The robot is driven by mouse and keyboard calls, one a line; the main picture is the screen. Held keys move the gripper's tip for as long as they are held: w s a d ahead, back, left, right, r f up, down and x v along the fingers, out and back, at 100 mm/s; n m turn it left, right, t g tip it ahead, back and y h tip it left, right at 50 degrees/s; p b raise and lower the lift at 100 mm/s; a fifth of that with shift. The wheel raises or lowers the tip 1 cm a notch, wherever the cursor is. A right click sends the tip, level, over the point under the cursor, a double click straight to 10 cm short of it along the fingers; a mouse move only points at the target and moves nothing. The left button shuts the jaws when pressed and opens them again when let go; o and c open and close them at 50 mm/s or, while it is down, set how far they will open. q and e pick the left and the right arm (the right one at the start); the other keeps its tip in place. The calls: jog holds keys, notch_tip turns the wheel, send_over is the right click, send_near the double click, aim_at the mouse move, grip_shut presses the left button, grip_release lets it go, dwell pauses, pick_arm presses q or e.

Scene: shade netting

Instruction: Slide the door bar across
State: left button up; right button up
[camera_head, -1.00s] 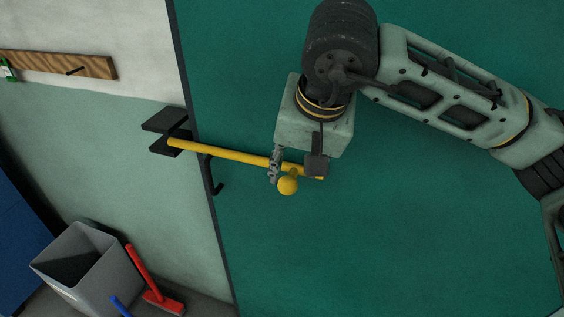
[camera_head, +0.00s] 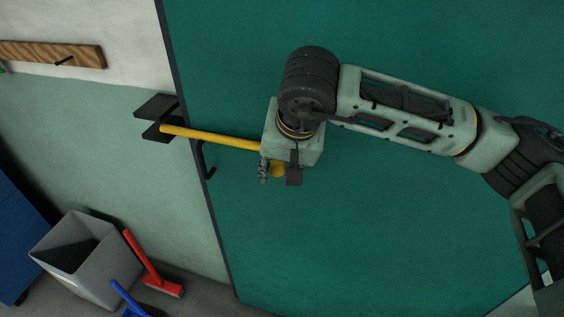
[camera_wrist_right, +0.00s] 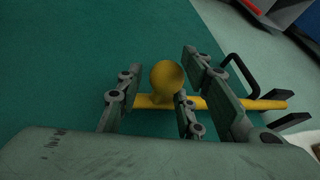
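The yellow door bar (camera_head: 215,138) lies across the edge of the green door (camera_head: 400,230). Its left end is at the dark two-plate bracket (camera_head: 155,106) on the wall; I cannot tell how deep it sits. A round yellow knob (camera_head: 278,169) stands out from the bar. My right gripper (camera_head: 279,173) has its fingers on either side of the knob. In the right wrist view the knob (camera_wrist_right: 167,77) shows between the parted fingers (camera_wrist_right: 155,103), with a gap on its left. Contact on its right is unclear. The gripper body hides the bar's right end in the head view. My left gripper is out of view.
A dark handle (camera_head: 205,162) is on the door below the bar. A grey bin (camera_head: 85,262), a red brush (camera_head: 145,262) and a blue tool (camera_head: 125,298) are on the floor at lower left. A wooden rail (camera_head: 50,54) is on the wall.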

grip_shut()
jog(key=shift+w+a+b, duration=0.15)
jog(key=shift+a+b, duration=0.2)
jog(key=shift+a, duration=0.05)
jog(key=a, duration=0.1)
jog(key=w+a+b, duration=0.1)
jog(key=a, duration=0.1)
jog(key=shift+r, duration=0.1)
jog(key=shift+o, duration=0.9)
grip_release()
